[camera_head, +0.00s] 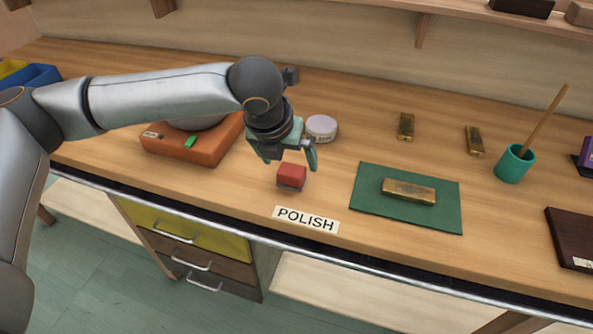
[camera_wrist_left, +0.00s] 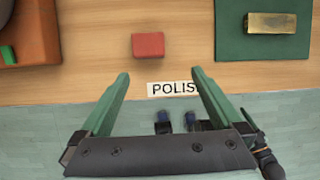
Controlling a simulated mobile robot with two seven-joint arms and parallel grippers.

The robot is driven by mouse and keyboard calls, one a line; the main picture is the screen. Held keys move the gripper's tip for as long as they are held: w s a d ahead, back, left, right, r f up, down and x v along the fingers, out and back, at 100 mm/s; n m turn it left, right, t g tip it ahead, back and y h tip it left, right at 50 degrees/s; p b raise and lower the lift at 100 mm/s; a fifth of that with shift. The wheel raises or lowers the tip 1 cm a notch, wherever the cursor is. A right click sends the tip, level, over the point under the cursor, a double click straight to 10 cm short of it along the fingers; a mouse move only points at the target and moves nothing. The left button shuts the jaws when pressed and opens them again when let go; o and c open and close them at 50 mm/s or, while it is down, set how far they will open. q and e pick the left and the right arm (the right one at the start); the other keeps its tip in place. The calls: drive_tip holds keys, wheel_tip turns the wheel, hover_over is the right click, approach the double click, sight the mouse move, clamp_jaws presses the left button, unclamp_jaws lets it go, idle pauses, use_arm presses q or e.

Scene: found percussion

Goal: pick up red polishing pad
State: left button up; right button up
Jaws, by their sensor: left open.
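The red polishing pad (camera_head: 291,173) is a small block with a red top and a grey underside, lying on the wooden bench behind the POLISH label (camera_head: 306,219). My left gripper (camera_head: 288,164) is open and empty above the pad, with its green fingers apart. In the left wrist view, the red pad (camera_wrist_left: 148,46) lies beyond the open fingertips (camera_wrist_left: 160,76), roughly centred between them but farther ahead. The fingers do not appear to touch it. My right gripper is not in view.
A green mat (camera_head: 446,219) with a brass bar (camera_head: 409,191) lies to the right. A round tin (camera_head: 321,128) stands behind the pad, and an orange device (camera_head: 190,147) is to the left. A teal cup (camera_head: 514,163) holds a stick. Bare bench surrounds the pad.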

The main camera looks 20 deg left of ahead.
sight(291, 170)
use_arm(q)
drive_tip(key=shift+y, duration=0.3)
drive_tip(key=w+f, duration=0.1)
drive_tip(key=w+a+f, duration=0.1)
drive_tip(key=f, duration=0.1)
drive_tip(key=w+f, duration=0.1)
drive_tip(key=f, duration=0.1)
drive_tip(key=shift+a+b, duration=0.25)
drive_tip(key=shift+b, duration=0.1)
drive_tip(key=x, duration=0.2)
drive_tip(key=w+x, duration=0.1)
drive_tip(key=x, duration=0.1)
drive_tip(key=shift+f, duration=0.1)
drive_tip(key=shift+w+f, duration=0.3)
drive_tip(key=shift+f, duration=0.25)
drive_tip(key=shift+c, duration=0.4)
drive_tip(key=c, duration=1.2)
